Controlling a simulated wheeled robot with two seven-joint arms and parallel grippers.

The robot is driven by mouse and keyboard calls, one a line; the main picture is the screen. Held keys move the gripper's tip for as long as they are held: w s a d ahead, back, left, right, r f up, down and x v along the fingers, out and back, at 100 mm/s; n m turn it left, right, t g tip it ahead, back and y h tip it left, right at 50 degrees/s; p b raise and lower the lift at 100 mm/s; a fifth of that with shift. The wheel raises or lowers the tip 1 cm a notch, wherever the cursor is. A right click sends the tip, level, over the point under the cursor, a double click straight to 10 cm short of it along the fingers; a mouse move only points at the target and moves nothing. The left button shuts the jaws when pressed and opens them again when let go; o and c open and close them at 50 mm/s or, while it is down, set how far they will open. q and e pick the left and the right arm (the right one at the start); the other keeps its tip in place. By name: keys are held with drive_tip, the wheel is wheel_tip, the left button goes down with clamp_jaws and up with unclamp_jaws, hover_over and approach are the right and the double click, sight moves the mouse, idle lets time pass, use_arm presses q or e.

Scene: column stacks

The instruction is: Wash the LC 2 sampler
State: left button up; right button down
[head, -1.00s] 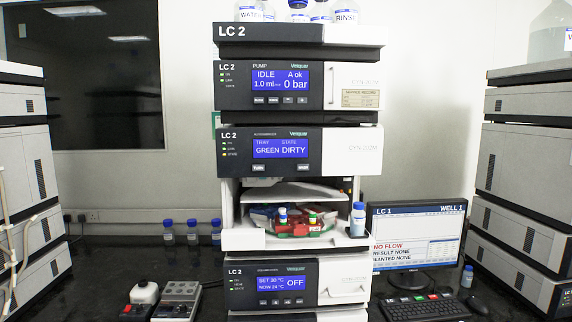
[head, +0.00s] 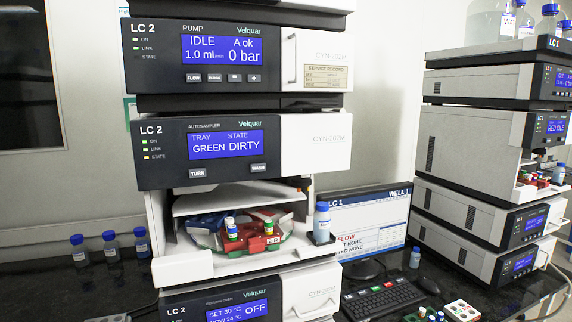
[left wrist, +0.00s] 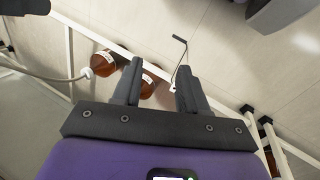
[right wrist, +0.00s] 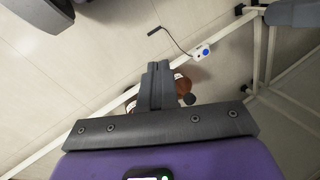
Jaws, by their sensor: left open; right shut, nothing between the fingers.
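The LC 2 autosampler (head: 160,150) stands in the middle of the head view. Its screen (head: 226,144) reads tray GREEN, state DIRTY. Two buttons sit below the screen, TURN (head: 198,173) and WASH (head: 258,168). Its open bay shows a round tray (head: 272,241) with red, blue and green parts and a few small vials. A blue-capped bottle (head: 321,224) stands at the bay's right side. Neither gripper shows in the head view. My left gripper (left wrist: 158,78) is open and empty in the left wrist view. My right gripper (right wrist: 157,68) is shut and empty in the right wrist view.
The LC 2 pump (head: 160,60) above reads IDLE, 0 bar. The column module (head: 180,308) below reads OFF. A monitor (head: 362,222) and keyboard (head: 385,298) stand to the right, before the LC 1 stack (head: 470,130). Blue-capped bottles (head: 110,248) stand at left. The wrist views show brown bottles (left wrist: 104,63) and floor.

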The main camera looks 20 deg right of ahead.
use_arm(q)
drive_tip(key=shift+s+a, duration=0.1)
drive_tip(key=shift+s, duration=0.05)
use_arm(e)
drive_tip(key=shift+s, duration=0.15)
use_arm(q)
drive_tip(key=shift+o, duration=1.7)
drive_tip(key=shift+r, duration=0.2)
use_arm(e)
drive_tip(key=w+d+r+m+t+p, duration=0.1)
drive_tip(key=w+r+p, duration=0.45)
drive_tip(key=r, duration=0.75)
drive_tip(key=w+d+r+m+t+p, duration=0.15)
drive_tip(key=w+r+p, duration=0.45)
drive_tip(key=r, duration=0.6)
drive_tip(key=w+r+m+t+p, duration=0.2)
drive_tip(key=w+r+p, duration=0.4)
drive_tip(key=r, duration=0.7)
use_arm(q)
wheel_tip(320, 180, up, 31)
drive_tip(key=p, duration=1.3)
drive_tip(key=shift+f, duration=0.2)
use_arm(e)
wheel_tip(320, 180, up, 45)
drive_tip(key=s+d+m+t, duration=0.1)
drive_tip(key=s+m+t, duration=0.1)
drive_tip(key=m+t, duration=0.1)
drive_tip(key=shift+s+d+t, duration=0.15)
drive_tip(key=shift+d+t, duration=0.2)
drive_tip(key=shift+m, duration=0.25)
